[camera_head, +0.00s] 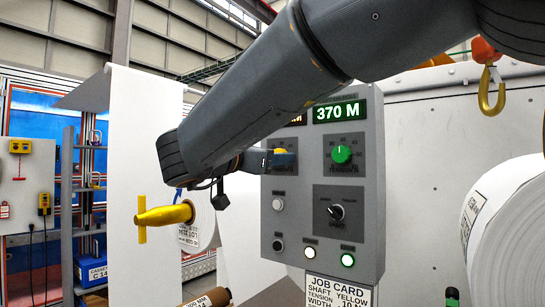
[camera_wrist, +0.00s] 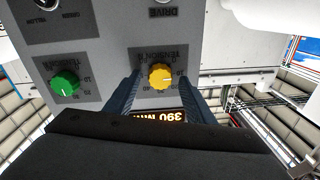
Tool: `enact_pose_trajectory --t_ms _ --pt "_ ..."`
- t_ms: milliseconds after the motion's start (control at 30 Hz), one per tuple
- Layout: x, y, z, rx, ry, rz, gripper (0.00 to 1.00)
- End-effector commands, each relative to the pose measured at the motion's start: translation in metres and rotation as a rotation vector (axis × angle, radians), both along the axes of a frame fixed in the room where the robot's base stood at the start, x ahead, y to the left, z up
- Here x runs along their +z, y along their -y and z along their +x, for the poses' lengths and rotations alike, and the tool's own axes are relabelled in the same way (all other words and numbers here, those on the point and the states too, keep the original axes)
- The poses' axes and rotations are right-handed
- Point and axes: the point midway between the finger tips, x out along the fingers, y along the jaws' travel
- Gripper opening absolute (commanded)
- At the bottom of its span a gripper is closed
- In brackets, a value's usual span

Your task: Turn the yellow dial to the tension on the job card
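The yellow dial (camera_wrist: 160,76) is on the grey control panel (camera_head: 367,200), with tension numbers printed around it; its exact setting is too small to read. In the head view the yellow dial (camera_head: 280,151) shows just above my gripper, which partly covers it. My gripper (camera_wrist: 160,82) is open, one finger on each side of the dial, with a visible gap on both sides. The job card (camera_head: 338,290) is at the panel's bottom, cut off by the picture edge; it reads shaft yellow and a tension that looks like 10.
A green dial (camera_head: 342,154) sits right of the yellow one, under a green display (camera_head: 340,111) reading 370 M. A black selector (camera_head: 336,212) and lit buttons (camera_head: 347,260) are lower. A yellow-tipped shaft (camera_head: 165,215) juts out left; a white roll (camera_head: 510,230) stands right.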

Motion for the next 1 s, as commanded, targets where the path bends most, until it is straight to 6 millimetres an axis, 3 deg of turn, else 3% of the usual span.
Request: enact_pose_trajectory --t_ms 333,700,1000 --pt "-0.001 -0.004 -0.005 0.002 -0.001 0.000 0.49" --pt "-0.005 -0.037 -0.050 0.003 0.000 0.000 0.49" --pt "-0.004 -0.046 -0.064 0.000 0.000 0.000 0.49"
